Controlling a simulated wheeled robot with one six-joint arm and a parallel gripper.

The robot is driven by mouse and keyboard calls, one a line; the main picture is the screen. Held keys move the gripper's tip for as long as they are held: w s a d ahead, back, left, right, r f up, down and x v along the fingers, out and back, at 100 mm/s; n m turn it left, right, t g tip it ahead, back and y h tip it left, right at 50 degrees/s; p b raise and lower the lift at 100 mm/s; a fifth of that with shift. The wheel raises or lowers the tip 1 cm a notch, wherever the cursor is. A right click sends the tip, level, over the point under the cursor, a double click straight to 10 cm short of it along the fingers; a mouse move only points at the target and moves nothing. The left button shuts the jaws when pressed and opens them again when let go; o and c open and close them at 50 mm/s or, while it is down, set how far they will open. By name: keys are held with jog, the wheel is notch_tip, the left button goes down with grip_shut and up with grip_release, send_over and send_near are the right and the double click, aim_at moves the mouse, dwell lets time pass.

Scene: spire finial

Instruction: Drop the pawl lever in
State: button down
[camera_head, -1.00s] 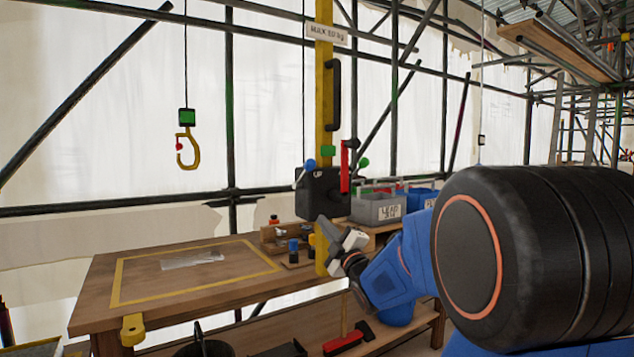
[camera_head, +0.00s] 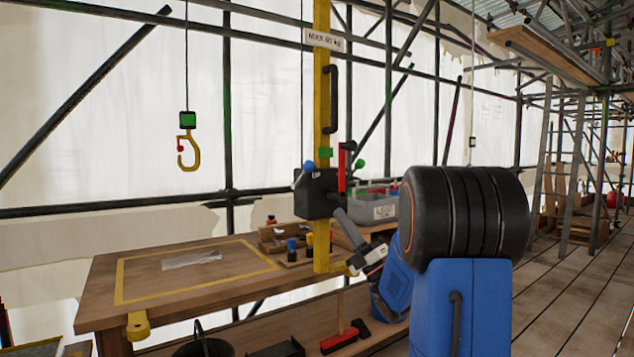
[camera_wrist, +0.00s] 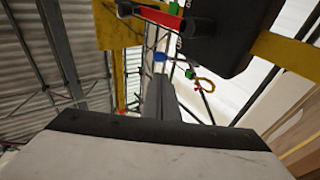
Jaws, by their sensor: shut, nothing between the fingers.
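A black winch box (camera_head: 318,194) marked UP sits on a yellow mast (camera_head: 321,90). A red lever (camera_head: 342,168) stands upright at its right side, and a blue knob (camera_head: 309,166) and a green knob (camera_head: 358,165) stick up from it. I cannot tell for certain which part is the pawl lever. My gripper (camera_head: 341,214) is shut and empty, just below the box's lower right; contact cannot be told. In the wrist view my shut fingers (camera_wrist: 158,82) point past the black box (camera_wrist: 232,32), with the red lever (camera_wrist: 165,17) above them.
A yellow hook (camera_head: 186,155) hangs at the left over a wooden bench (camera_head: 110,280). Grey bins (camera_head: 378,212) stand behind my gripper. Small coloured pegs (camera_head: 292,247) stand on the bench beside the mast. A red-headed hammer (camera_head: 340,340) lies below.

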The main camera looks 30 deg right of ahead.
send_near(312, 162)
jog(key=w, duration=0.1)
jog(key=w+a+r, duration=0.1)
jog(key=w, duration=0.1)
jog(key=w+r, duration=0.1)
jog(key=shift+w+a+r, duration=0.15)
jog(key=shift+w+a, duration=0.05)
jog(key=shift+w, duration=0.2)
jog(key=shift+r, duration=0.15)
dwell(0.5)
jog(key=w+r+m+g+h, duration=0.1)
jog(key=r+m+g+h, duration=0.1)
jog(key=r+g, duration=0.1)
jog(key=w+r+g+h, duration=0.1)
jog(key=r, duration=0.1)
jog(key=shift+w+m+g+h, duration=0.3)
jog(key=shift+w+m, duration=0.1)
jog(key=shift+w+r, duration=0.1)
jog(key=shift+w, duration=0.1)
jog(key=w+r, duration=0.2)
jog(key=w, duration=0.1)
jog(key=shift+w+a+r, duration=0.1)
jog(key=shift+w+r, duration=0.1)
jog(key=shift+r, duration=0.15)
dwell(0.4)
